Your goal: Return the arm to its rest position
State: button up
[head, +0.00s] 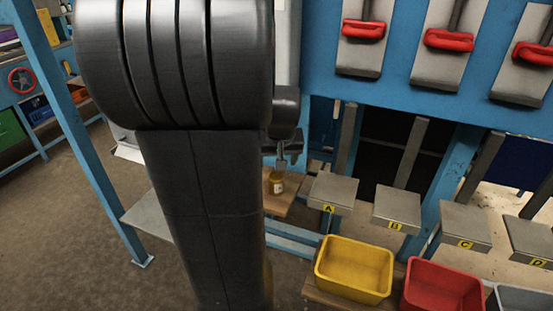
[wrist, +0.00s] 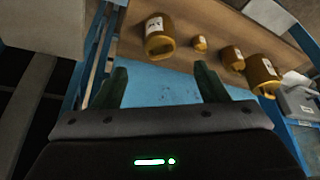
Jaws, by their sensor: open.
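My arm fills the left middle of the head view and hides much of what lies behind it. My gripper (head: 283,162) shows small beyond the arm, just above a yellow labelled sack (head: 276,183) on a wooden surface (head: 285,204). In the wrist view my gripper (wrist: 162,72) has its two dark fingers spread wide, with nothing between them but blue surface behind.
Grey plates marked A (head: 333,190), B (head: 396,207), C and D stand to the right. Below them are a yellow bin (head: 354,268) and a red bin (head: 443,288). Red-handled levers (head: 363,30) line the blue panel above. A blue post (head: 75,120) stands at left.

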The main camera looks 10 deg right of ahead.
aim_at(275, 176)
jog(key=shift+f, duration=0.1)
jog(key=b+x, duration=0.1)
jog(key=x, duration=1.1)
jog(key=shift+f, duration=0.1)
jog(key=shift+w+r+p, duration=0.1)
jog(key=shift+r+p, duration=0.2)
jog(key=shift+r, duration=0.05)
jog(key=shift+a+r, duration=0.1)
jog(key=shift+r, duration=0.45)
jog(key=shift+f, duration=0.1)
